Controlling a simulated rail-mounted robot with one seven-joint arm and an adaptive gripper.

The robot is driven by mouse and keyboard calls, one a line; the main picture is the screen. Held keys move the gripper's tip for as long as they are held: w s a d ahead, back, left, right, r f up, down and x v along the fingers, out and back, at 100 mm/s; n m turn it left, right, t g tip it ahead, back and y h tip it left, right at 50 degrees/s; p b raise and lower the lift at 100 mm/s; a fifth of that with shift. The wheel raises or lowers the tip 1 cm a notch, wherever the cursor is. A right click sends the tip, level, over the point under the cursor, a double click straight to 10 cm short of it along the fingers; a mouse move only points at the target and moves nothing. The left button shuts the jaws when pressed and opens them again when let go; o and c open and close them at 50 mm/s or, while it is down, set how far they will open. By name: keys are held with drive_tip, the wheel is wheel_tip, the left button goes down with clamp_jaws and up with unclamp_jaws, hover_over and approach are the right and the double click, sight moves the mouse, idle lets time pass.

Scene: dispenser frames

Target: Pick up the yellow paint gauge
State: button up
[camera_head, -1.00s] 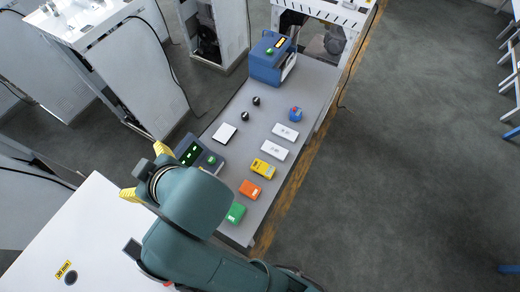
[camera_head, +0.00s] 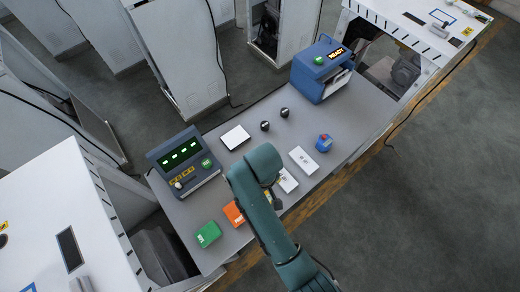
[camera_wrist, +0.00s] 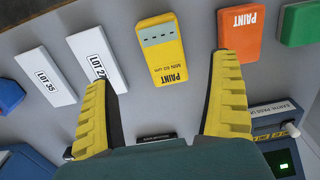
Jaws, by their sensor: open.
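The yellow paint gauge (camera_wrist: 162,50) lies on the grey table, with a grey display end and the word PAINT on it. My gripper (camera_wrist: 168,88) is open and empty, with no finger touching the gauge.
An orange PAINT gauge (camera_wrist: 241,32) and a green one (camera_head: 207,234) lie beside it. White LOT blocks (camera_wrist: 96,55), a blue knob device (camera_head: 324,142), a display console (camera_head: 184,160) and a blue READY box (camera_head: 321,68) share the table.

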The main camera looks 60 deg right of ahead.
drive_tip(key=f, duration=0.9)
drive_tip(key=shift+w+f, duration=0.15)
drive_tip(key=shift+w, duration=0.15)
drive_tip(key=c, duration=1.3)
